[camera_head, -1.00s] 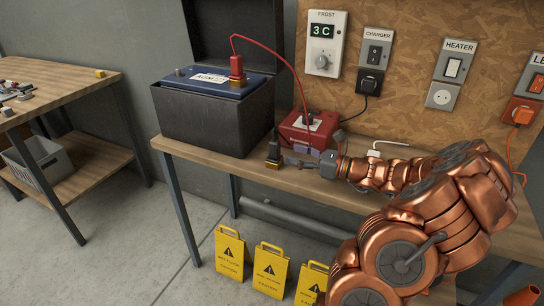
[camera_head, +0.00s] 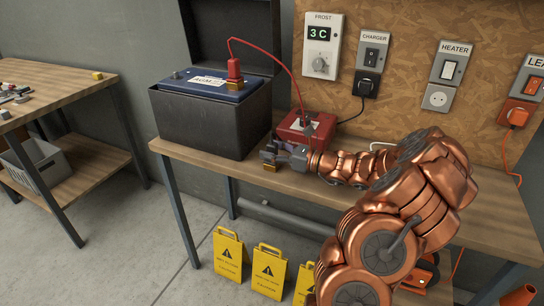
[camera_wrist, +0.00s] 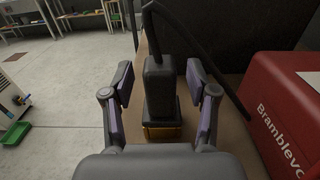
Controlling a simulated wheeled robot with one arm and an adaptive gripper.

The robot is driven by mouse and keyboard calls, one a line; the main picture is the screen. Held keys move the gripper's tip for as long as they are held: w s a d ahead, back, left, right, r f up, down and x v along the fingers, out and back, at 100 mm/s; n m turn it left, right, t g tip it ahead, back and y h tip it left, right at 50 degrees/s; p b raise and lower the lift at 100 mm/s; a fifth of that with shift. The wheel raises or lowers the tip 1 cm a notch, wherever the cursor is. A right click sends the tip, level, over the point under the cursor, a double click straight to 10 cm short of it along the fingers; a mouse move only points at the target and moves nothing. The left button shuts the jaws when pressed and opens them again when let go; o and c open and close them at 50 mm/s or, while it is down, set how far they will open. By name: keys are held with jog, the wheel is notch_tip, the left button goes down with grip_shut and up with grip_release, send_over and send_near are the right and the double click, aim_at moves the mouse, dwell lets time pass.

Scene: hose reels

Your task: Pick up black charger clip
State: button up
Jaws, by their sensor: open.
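The black charger clip (camera_wrist: 160,95) stands upright on the wooden bench, with a yellow-orange base and a black cable rising from its top. In the wrist view it is between the two open fingers of my gripper (camera_wrist: 160,88), with a gap on each side. In the head view my gripper (camera_head: 272,157) is at the bench's front edge, and it covers most of the clip, leaving the yellowish base (camera_head: 270,168) showing below.
The red charger box (camera_head: 304,131) is right behind my gripper. The blue battery (camera_head: 218,85) sits in a black case (camera_head: 205,124) to the left, with a red clip (camera_head: 235,72) on it. Yellow caution signs (camera_head: 229,254) stand on the floor below.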

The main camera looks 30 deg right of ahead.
jog(key=shift+c, duration=0.4)
grip_shut()
jog(key=shift+r, duration=0.1)
